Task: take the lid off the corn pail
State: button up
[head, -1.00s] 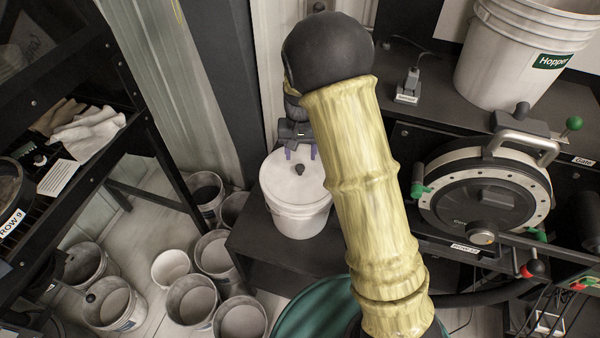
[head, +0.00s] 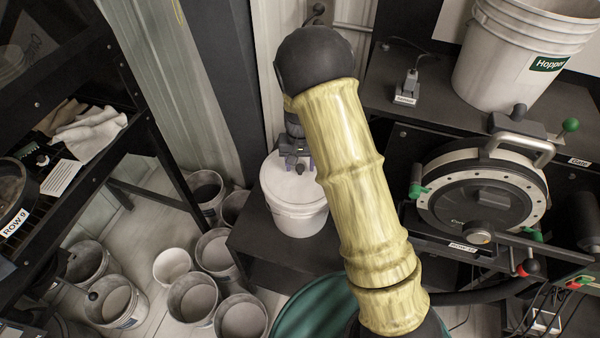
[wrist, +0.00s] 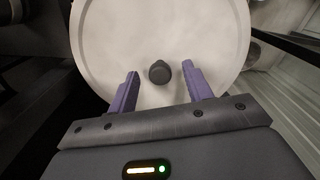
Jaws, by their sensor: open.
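The corn pail (head: 299,219) is a white bucket on a dark low stand, left of my arm in the head view. Its white lid (head: 276,182) is on it, with a small dark knob (head: 300,169) in the middle. The lid (wrist: 105,40) and knob (wrist: 159,72) also fill the upper middle of the wrist view. My gripper (head: 295,165) is over the lid, open and empty. In the wrist view its two purple fingers (wrist: 160,82) stand either side of the knob, with gaps on both sides. I cannot tell their height above the lid.
A dark seed meter drum (head: 483,193) with a handle and a white Hopper bucket (head: 500,75) are to the right. Several open buckets (head: 172,267) stand on the floor at left. A shelf rack (head: 150,150) is at far left. A wall panel (head: 270,60) is close behind the pail.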

aim_at(299, 168)
grip_shut()
dwell(0.3)
jog(key=shift+r, duration=0.5)
jog(key=shift+s+a+r+b, duration=0.15)
jog(key=shift+r+b, duration=0.15)
jog(key=shift+r, duration=0.3)
jog(key=shift+s+a+r+b, duration=0.15)
jog(key=shift+r+b, duration=0.15)
jog(key=shift+r, duration=0.3)
jog(key=s+a+b, duration=0.1)
jog(key=s+a, duration=0.2)
jog(key=s, duration=0.5)
jog(key=s+a+b, duration=0.1)
jog(key=s+a, duration=0.2)
jog(key=s, duration=0.5)
jog(key=shift+a+b, duration=0.15)
jog(key=shift+b, duration=0.2)
jog(key=shift+s, duration=0.1)
